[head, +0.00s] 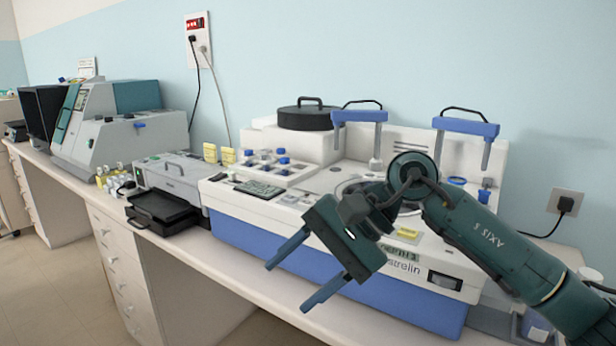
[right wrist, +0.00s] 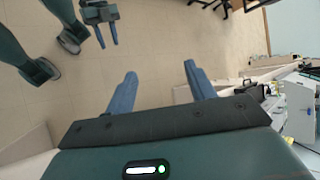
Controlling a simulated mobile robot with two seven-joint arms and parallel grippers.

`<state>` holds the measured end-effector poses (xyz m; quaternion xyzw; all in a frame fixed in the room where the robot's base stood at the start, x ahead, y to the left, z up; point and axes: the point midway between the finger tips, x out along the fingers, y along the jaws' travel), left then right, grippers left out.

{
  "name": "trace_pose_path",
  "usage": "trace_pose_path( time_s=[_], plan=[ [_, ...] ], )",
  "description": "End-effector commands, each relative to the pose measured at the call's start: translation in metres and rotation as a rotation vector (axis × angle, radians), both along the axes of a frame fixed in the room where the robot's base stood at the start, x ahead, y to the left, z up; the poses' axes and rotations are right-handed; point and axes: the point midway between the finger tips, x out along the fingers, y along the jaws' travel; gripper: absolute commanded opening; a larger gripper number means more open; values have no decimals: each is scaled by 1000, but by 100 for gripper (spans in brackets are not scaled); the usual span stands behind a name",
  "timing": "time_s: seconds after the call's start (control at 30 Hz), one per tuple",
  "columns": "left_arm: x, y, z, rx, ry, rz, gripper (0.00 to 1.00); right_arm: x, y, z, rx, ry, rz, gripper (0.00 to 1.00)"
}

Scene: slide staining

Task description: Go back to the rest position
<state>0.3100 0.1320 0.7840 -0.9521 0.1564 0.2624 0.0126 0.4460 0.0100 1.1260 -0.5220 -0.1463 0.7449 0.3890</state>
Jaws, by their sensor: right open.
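My right gripper (head: 289,287) is in the head view, in front of the white and blue staining machine (head: 330,255). Its two blue fingers are spread apart and point down and to the left, with nothing between them. In the right wrist view the same open fingers (right wrist: 160,70) stand over bare floor. My left gripper (right wrist: 106,40) shows small at the top of the right wrist view, also above the floor. It is too small there to tell how far its fingers are apart. The left gripper is out of the head view.
The counter (head: 245,290) runs along the wall. A grey device with a black tray (head: 160,210) stands left of the staining machine, and a larger analyser (head: 130,135) is farther left. A wall socket (head: 565,203) is at the right. The floor (right wrist: 165,35) in front is free.

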Motion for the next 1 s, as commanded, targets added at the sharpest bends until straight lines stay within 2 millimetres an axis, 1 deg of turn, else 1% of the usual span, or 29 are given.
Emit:
trace_pose_path(
  time_s=[0.03,0.07,0.1,0.13,0.17,0.2,0.27,0.3,0.37,0.4,0.47,0.5,0.57,0.6,0.67,0.7,0.77,0.8,0.87,0.9,0.97,1.0],
  plan=[
    [-1,1,0,5,8,1,36,-15,17,-6,118,163,-34,55],
    [-2,2,0,7,10,2,36,-22,25,-6,185,261,-61,55],
    [-2,2,0,9,14,2,36,-30,34,-4,273,395,-98,55],
    [-3,3,0,11,16,3,36,-35,39,-2,336,500,-127,55],
    [-3,3,1,13,16,3,36,-38,43,1,398,608,-156,55],
    [-3,4,2,15,17,4,36,-41,46,4,476,756,-197,55],
    [-3,4,3,16,18,5,36,-41,47,9,586,985,-259,55],
    [-3,4,4,17,19,6,36,-39,45,11,656,1143,-301,55],
    [-4,4,5,18,23,6,36,-32,38,10,755,1386,-365,55],
    [-4,5,5,19,26,7,36,-26,31,7,819,1552,-406,55],
    [-5,5,5,21,32,9,36,-15,18,-3,910,1803,-466,55],
    [-6,5,4,22,36,10,36,-8,7,-12,968,1973,-503,55],
    [-6,6,4,23,41,12,36,1,-10,-33,1055,2231,-558,55],
    [-7,6,4,25,43,13,36,6,-23,-50,1114,2403,-591,55],
    [-7,6,6,26,45,14,36,9,-43,-81,1204,2662,-634,55],
    [-7,7,7,27,46,15,36,9,-56,-104,-1241,-2778,644,55],
    [-7,7,8,28,47,16,36,1,-76,-143,-1124,-2543,562,55],
    [-7,8,9,29,49,17,36,-7,-89,-170,-1052,-2384,507,55],
    [-7,8,9,32,51,18,36,-25,-106,-208,-961,-2162,429,55],
    [-8,9,9,33,53,19,36,-39,-116,-231,-911,-2026,381,55],
    [-8,9,9,35,57,19,36,-62,-128,-261,-849,-1841,317,55],
    [-9,10,8,37,61,20,36,-77,-134,-278,-814,-1735,282,55]
  ],
)
